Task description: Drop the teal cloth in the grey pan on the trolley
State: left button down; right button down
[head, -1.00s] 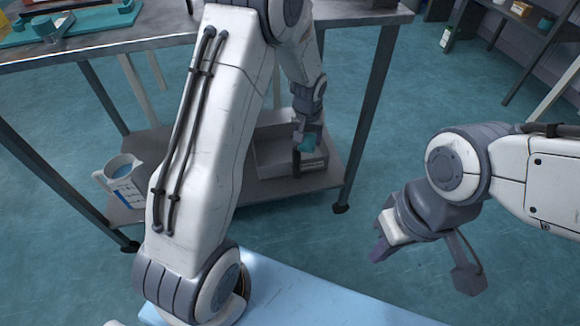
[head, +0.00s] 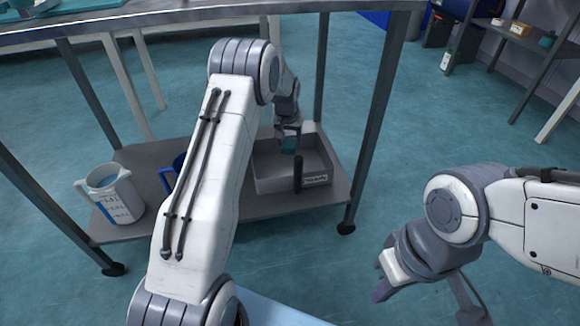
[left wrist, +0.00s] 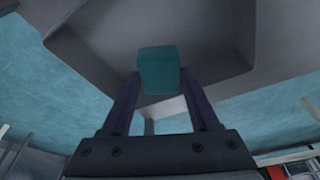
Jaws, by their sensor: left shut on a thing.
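The teal cloth (head: 289,145) is a small block-like piece between the fingers of my left gripper (head: 289,134). In the left wrist view the cloth (left wrist: 158,68) sits at the tips of the two fingers (left wrist: 158,92), which are shut on it. The grey pan (head: 272,185) stands on the lower shelf of the trolley, with a label on its front. In the head view the cloth appears over the pan's inside; its exact height is hard to judge. My right gripper (head: 388,278) hangs over the floor, away from the pan; its jaw opening is unclear.
A dark upright cylinder (head: 298,174) shows at the pan's front. A blue mug (head: 167,176), partly hidden by my left arm, and a white jug (head: 119,197) stand left on the shelf (head: 250,207). Table legs and the tabletop (head: 200,12) frame the space above.

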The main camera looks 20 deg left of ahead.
pick_arm(q)
notch_tip(320, 180, down, 9)
jog(key=b, duration=0.5)
jog(key=shift+r, duration=0.35)
jog(key=shift+c, duration=0.7)
grip_release()
